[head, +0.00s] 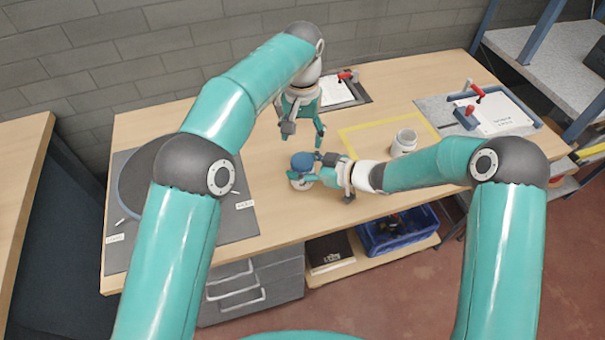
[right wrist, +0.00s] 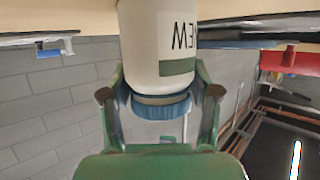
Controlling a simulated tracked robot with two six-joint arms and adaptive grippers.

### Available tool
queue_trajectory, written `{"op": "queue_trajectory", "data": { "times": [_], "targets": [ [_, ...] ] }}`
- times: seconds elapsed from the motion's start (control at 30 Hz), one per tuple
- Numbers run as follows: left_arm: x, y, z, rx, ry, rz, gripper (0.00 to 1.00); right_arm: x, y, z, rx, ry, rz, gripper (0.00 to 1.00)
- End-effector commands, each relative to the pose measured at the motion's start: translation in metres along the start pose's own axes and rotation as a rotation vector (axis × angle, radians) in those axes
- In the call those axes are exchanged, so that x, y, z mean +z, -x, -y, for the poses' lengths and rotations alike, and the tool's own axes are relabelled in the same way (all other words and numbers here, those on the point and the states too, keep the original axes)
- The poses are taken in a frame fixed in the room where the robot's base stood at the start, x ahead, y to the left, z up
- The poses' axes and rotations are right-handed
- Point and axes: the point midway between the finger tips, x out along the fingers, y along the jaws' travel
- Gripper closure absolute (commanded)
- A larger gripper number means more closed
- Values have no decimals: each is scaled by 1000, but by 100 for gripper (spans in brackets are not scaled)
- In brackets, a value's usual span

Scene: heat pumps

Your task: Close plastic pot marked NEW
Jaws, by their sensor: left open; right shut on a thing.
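A white plastic pot (head: 299,184) stands on the wooden table, with a blue lid (head: 302,161) on its top. In the right wrist view, which is upside down, the pot (right wrist: 140,40) has a label reading NEW, and the blue lid (right wrist: 160,106) sits at its mouth. How tightly the lid sits cannot be told. My right gripper (head: 320,170) comes from the right and is shut on the blue lid, with one finger on either side. My left gripper (head: 304,134) is open and empty, pointing down just behind the pot.
A second white pot (head: 404,142) stands right of centre near a yellow taped outline (head: 365,127). A dark mat (head: 235,220) with a large round dark object lies at left. Boards with red-handled clamps (head: 475,90) lie at the back right. A blue crate (head: 398,232) is below the front edge.

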Motion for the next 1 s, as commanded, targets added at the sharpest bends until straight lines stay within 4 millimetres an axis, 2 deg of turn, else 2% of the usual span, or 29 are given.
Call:
{"op": "queue_trajectory", "data": {
  "times": [0.17, 1.0],
  "targets": [
    [0, 0, 0, 0, 315, 0, 32, 1, 0, 0, 0, 0, 1, 100],
    [-1, 1, 0, 1, 2206, 0, 32, 1, 0, 1, -1, 0, 2, 100]
  ]
}}
